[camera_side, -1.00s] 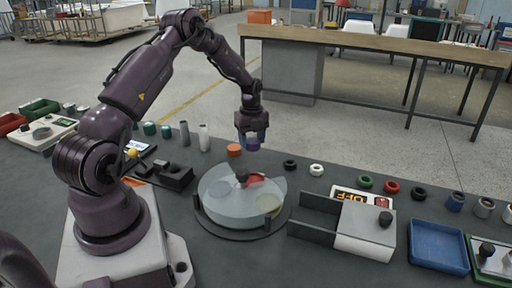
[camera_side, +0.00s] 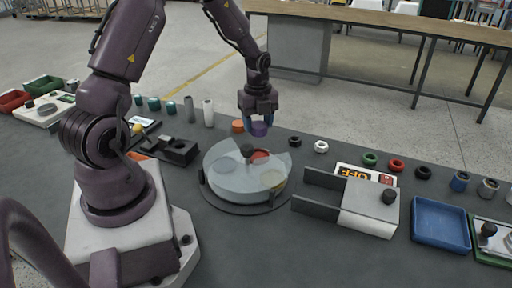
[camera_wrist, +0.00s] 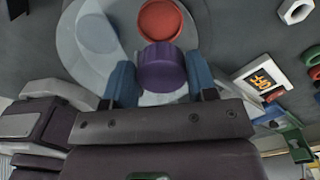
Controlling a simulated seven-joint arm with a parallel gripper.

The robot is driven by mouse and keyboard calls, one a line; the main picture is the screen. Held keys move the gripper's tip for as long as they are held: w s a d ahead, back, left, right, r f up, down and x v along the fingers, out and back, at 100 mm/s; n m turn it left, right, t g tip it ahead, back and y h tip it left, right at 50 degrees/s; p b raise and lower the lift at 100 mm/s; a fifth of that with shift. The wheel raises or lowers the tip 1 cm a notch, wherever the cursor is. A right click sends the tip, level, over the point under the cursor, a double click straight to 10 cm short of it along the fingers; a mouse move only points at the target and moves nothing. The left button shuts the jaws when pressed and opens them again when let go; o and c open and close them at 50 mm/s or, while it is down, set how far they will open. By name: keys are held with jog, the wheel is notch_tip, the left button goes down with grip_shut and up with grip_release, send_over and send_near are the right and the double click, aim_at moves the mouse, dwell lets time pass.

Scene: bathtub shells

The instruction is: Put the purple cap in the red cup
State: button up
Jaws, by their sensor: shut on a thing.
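My gripper (camera_side: 259,121) is shut on the purple cap (camera_side: 259,129), held above the back right of a round dish. In the wrist view the purple cap (camera_wrist: 161,68) sits between the blue fingertips of my gripper (camera_wrist: 160,82). The red cup (camera_wrist: 160,20) is a round red well in the dish, just beyond the cap; its near edge is partly hidden by the cap.
A translucent cover lies over part of the round dish (camera_side: 238,192), with a grey well (camera_wrist: 97,33) beneath it. A grey box with walls (camera_side: 368,212) and a blue tray (camera_side: 440,225) are to the right.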

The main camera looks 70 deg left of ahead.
aim_at(257, 156)
notch_tip(257, 156, down, 8)
jog(key=shift+f, duration=0.25)
jog(key=shift+f, duration=0.65)
jog(key=o, duration=0.8)
jog(key=shift+a, duration=0.1)
jog(key=shift+o, duration=0.5)
notch_tip(257, 156, up, 13)
jog(key=shift+r, duration=0.1)
jog(key=s+d+r+n+t+y, duration=0.1)
jog(key=s+d+r+n+t, duration=0.25)
jog(key=d+r+n, duration=0.85)
jog(key=s+d+r+n+t+h, duration=0.1)
jog(key=s+d+r+n+t, duration=0.1)
jog(key=s+d+r+n, duration=0.4)
jog(key=shift+s+d+r, duration=1.05)
jog(key=shift+s+d, duration=0.45)
jog(key=shift+s, duration=1.2)
